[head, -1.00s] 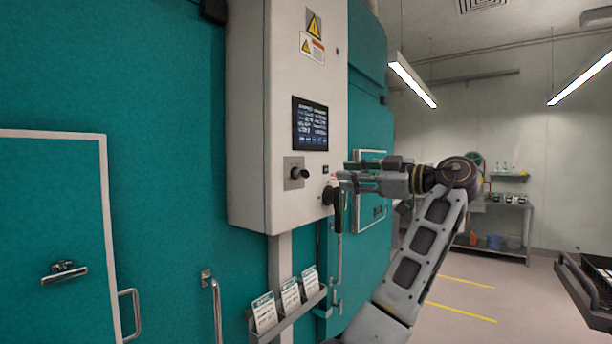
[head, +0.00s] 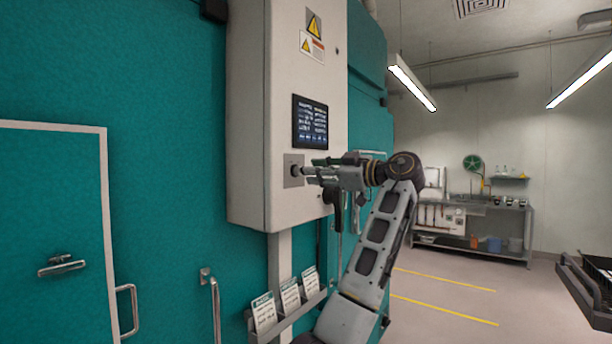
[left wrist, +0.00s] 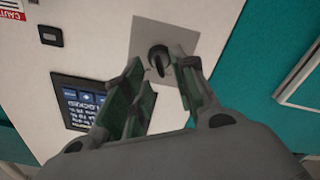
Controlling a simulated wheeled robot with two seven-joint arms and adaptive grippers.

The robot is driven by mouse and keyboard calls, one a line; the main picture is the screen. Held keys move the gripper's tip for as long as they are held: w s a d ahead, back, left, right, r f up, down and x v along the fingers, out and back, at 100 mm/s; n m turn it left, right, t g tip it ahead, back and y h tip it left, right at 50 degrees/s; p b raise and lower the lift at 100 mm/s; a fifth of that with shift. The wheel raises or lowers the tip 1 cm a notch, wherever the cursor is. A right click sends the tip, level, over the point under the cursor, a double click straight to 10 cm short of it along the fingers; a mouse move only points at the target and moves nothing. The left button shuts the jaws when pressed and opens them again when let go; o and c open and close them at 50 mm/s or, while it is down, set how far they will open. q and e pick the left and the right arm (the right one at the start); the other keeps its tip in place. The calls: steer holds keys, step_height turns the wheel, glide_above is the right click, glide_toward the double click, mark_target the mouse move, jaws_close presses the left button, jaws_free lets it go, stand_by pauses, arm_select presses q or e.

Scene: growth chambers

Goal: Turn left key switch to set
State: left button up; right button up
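The left key switch (head: 294,170) is a black knob on a grey square plate, low on the front of the pale control box, below the screen. My left gripper (head: 307,171) is right in front of it, pointing at the knob from the right. In the left wrist view the knob (left wrist: 159,59) lies between the two green-padded fingertips. The fingers are apart, with a gap beside the knob; I cannot tell whether either one touches it. The knob's set mark cannot be read. My right gripper is not in view.
The screen (head: 310,122) is just above the switch; it also shows in the left wrist view (left wrist: 82,101). A card rack (head: 290,318) is mounted below.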

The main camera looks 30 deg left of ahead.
mark_target(302, 171)
arm_select(q)
steer(key=a, duration=0.3)
steer(key=shift+w, duration=0.1)
steer(key=shift+a, duration=0.6)
steer(key=c, duration=0.4)
jaws_close()
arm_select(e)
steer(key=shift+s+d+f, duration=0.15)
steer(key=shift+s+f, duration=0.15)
